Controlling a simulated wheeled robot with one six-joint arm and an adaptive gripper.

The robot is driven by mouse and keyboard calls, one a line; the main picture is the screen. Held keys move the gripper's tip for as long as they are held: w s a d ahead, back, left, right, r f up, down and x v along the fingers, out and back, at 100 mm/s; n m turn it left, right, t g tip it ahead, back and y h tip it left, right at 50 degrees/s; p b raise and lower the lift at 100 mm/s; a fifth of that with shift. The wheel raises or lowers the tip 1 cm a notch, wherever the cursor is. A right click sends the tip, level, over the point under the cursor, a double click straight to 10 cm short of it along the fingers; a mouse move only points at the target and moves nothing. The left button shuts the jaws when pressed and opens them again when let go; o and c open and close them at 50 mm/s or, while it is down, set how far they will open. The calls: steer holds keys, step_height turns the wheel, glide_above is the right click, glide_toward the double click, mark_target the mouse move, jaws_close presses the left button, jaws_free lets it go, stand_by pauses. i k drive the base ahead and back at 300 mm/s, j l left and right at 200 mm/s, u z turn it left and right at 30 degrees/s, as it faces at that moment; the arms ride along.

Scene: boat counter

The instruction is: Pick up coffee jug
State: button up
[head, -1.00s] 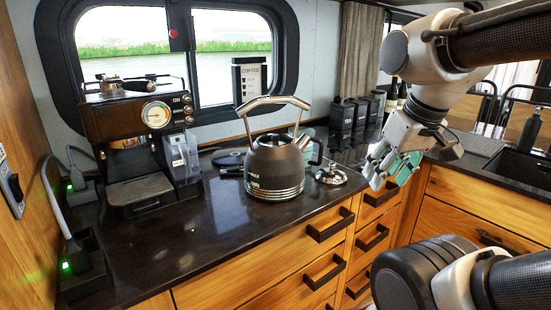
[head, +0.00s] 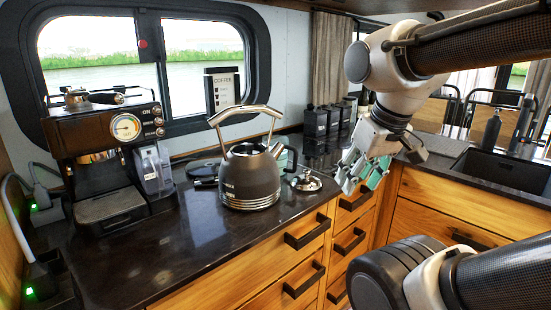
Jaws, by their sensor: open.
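No thing in view is plainly marked as the coffee jug. A dark kettle-like pot (head: 249,178) with a tall arched metal handle and a spout stands upright on the dark counter in the head view. A pale greenish, glass-like object (head: 288,154) shows partly behind its spout; the pot hides most of it. A clear container (head: 153,170) sits against the right side of the coffee machine (head: 108,145). My gripper (head: 363,178), with teal finger pads, is open and empty, right of the pot and apart from it, near the counter's front edge.
A small metal lid-like piece (head: 305,182) lies between the pot and my gripper. Several black canisters (head: 328,120) stand at the back, partly behind my arm. The counter front left of the pot (head: 190,240) is clear.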

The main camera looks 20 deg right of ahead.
mark_target(281, 162)
steer(key=i+l, duration=0.3)
steer(key=l, duration=0.15)
steer(key=i+l+z, duration=0.1)
steer(key=i+l, duration=0.2)
steer(key=l, duration=0.15)
